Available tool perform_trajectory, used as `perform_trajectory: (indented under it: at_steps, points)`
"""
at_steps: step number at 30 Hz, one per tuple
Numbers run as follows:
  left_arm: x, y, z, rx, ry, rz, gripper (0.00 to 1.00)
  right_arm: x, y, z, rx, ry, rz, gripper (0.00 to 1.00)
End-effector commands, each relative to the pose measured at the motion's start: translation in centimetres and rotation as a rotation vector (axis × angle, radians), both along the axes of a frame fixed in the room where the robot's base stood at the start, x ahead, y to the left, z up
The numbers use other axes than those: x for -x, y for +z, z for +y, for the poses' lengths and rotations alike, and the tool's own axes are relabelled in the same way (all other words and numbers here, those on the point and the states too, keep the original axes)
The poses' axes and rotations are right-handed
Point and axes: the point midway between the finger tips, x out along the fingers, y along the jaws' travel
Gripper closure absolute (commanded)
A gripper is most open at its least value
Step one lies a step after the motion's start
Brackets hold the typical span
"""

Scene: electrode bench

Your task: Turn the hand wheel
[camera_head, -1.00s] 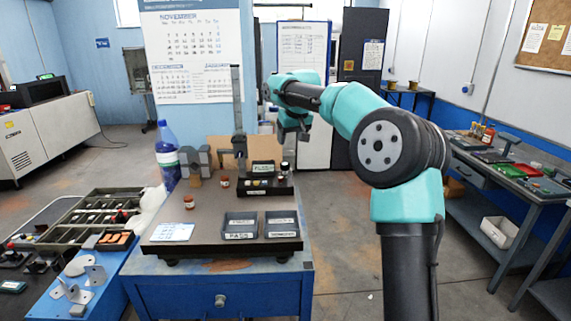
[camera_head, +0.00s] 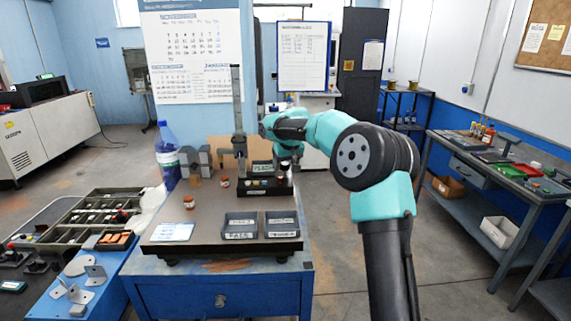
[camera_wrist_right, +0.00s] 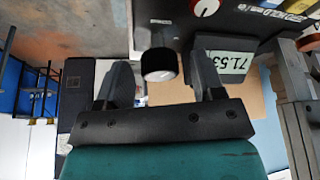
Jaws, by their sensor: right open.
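My right gripper (camera_head: 285,165) is at the right end of a black instrument box (camera_head: 258,187) on the bench. In the right wrist view the gripper (camera_wrist_right: 160,82) is open, with one finger on each side of a short black cylinder with a pale end face (camera_wrist_right: 160,65). There is a gap on both sides of the cylinder, and I see no contact. This cylinder may be the hand wheel, but I cannot tell for sure. A display (camera_wrist_right: 232,63) beside the right finger reads about 71.53. My left gripper is not in view.
Two dark trays (camera_head: 240,238) and a pale card (camera_head: 172,232) lie at the bench front. A red-marked knob (camera_wrist_right: 205,6) sits near the fingers. A blue-capped bottle (camera_head: 167,150) stands at the left.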

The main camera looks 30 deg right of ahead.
Motion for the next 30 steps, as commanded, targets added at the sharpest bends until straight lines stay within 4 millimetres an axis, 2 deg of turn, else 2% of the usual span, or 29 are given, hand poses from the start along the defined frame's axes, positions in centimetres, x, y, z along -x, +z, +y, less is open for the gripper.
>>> perform_trajectory:
  at_steps: [4,19,30]
  points:
    - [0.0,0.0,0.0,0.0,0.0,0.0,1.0,0.02,0.01,0.0,0.0,0.0,0.0,0.39]
    - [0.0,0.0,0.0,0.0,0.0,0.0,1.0,0.02,0.03,0.0,0.0,0.0,0.0,0.87]
    - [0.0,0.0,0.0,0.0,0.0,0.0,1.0,0.03,0.04,0.02,0.001,-0.038,0.0,0.87]
